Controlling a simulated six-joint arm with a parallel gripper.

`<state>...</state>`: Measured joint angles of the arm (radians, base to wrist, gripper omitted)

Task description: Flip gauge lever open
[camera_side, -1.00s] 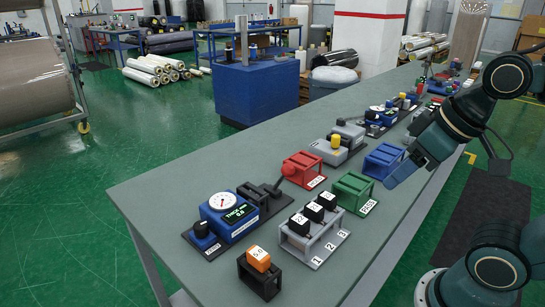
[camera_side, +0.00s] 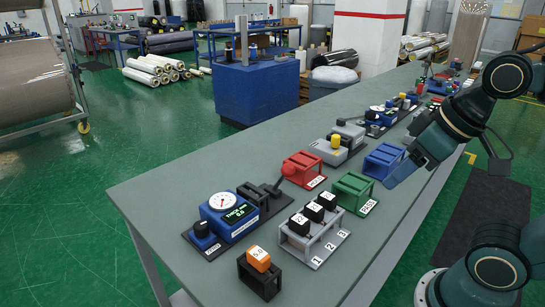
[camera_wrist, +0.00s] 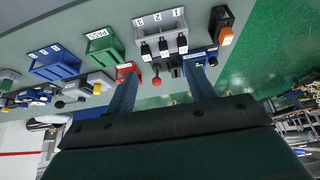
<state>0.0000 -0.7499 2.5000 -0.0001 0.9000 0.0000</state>
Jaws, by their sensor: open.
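The blue gauge (camera_side: 218,221) with a white round dial and a lit display sits on a dark base near the table's left edge in the side view. Its dark lever (camera_side: 272,188) slants up at the base's right end. In the wrist view a red ball on a short stem (camera_wrist: 156,81), seemingly the lever's knob, shows between the two fingers in the picture. My gripper (camera_side: 404,173) is above the table's right side, well apart from the gauge. In the wrist view my gripper (camera_wrist: 163,78) has its blue fingers spread and empty. One finger partly hides the gauge there.
A grey rack (camera_side: 311,240) holds several black blocks. An orange block (camera_side: 259,257) sits in a black holder. The table's far left corner is clear.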

